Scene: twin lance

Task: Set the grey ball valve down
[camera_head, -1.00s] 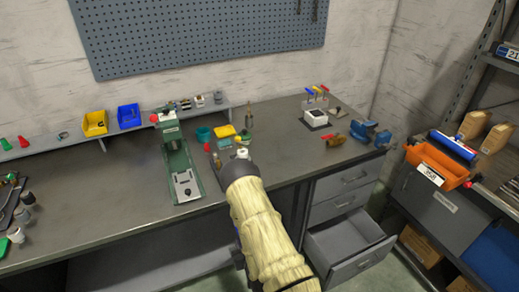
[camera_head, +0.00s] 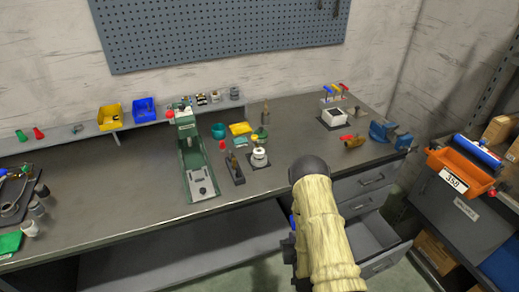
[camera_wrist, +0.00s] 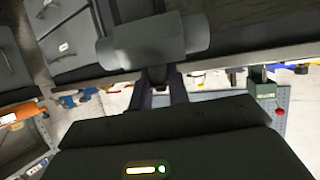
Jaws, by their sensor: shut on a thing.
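The grey ball valve (camera_wrist: 153,40) shows in the wrist view as a dull grey, roughly cylindrical body with wider ends. My gripper (camera_wrist: 160,76) is shut on it, with its two dark fingers reaching to the valve's near side. The bench's front edge and drawers show behind the valve. In the head view my pale-sleeved arm is in front of the bench's right part; the gripper and valve are hidden there.
The dark workbench (camera_head: 110,205) has bare top at left front. A green press (camera_head: 196,160), a white round part (camera_head: 259,157), a white box (camera_head: 334,117) and a blue vise (camera_head: 390,135) stand on it. An open drawer (camera_head: 372,238) juts out below, beside an orange bin (camera_head: 462,172).

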